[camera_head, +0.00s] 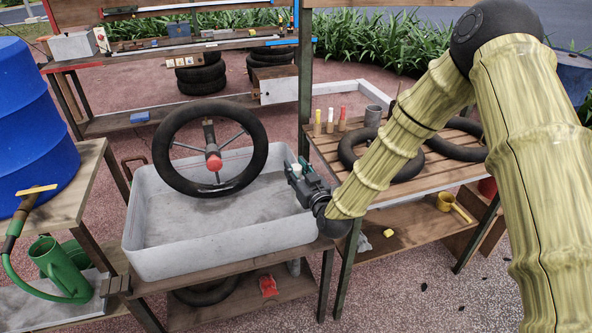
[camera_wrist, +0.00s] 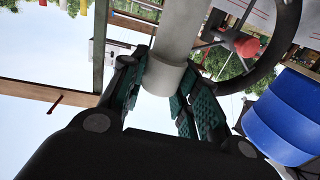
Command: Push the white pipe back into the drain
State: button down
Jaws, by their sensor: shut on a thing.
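The white pipe (camera_wrist: 177,38) runs down from the top of the wrist view to a wider pale collar at its lower end. My gripper (camera_wrist: 165,85) has its green-padded fingers closed around this collar end. In the head view my gripper (camera_head: 308,184) is at the right rim of the grey basin (camera_head: 180,262). A small white piece of the pipe (camera_head: 296,171) shows beside the fingers there. The drain is not visible in either view, so I cannot tell how the pipe sits relative to it.
A wheel with a red hub (camera_head: 213,162) stands over the basin. The slatted table (camera_head: 330,150) on the right holds tyres (camera_head: 365,155) and a grey cup (camera_head: 373,115). A blue barrel (camera_head: 35,120) and green watering can (camera_head: 58,265) are on the left.

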jog(key=shift+f+b, duration=1.8)
jog(key=shift+f, duration=1.1)
jog(key=shift+f+b, duration=1.25)
jog(key=shift+f, duration=0.4)
jog(key=c, duration=1)
grip_release()
jog(key=v, duration=1.2)
jog(key=shift+s, duration=0.1)
